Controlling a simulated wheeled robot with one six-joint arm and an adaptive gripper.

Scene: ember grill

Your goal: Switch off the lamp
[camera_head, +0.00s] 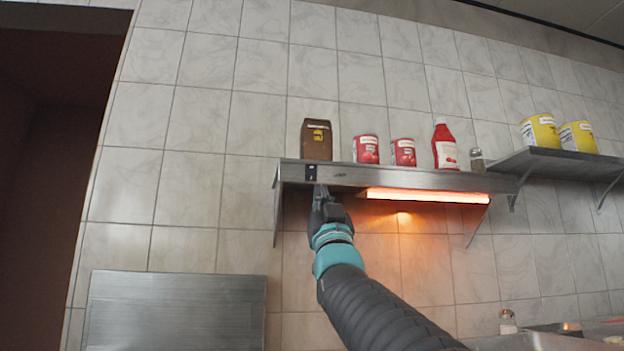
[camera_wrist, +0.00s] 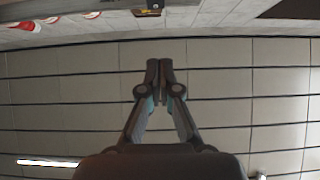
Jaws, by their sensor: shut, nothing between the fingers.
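The lamp (camera_head: 424,196) is a long bar glowing orange under a steel shelf (camera_head: 400,178), so it is lit. A small black switch plate (camera_head: 310,172) sits at the left end of the shelf's front face. My gripper (camera_head: 321,188) is shut and empty, pointing up, with its tips just below and slightly right of the switch plate. I cannot tell whether they touch it.
On the shelf stand a brown packet (camera_head: 316,140), red tins (camera_head: 366,149), a red bottle (camera_head: 445,146) and a small shaker (camera_head: 477,160). A second shelf (camera_head: 560,163) at right holds yellow tins (camera_head: 540,132). A steel panel (camera_head: 175,310) is lower left.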

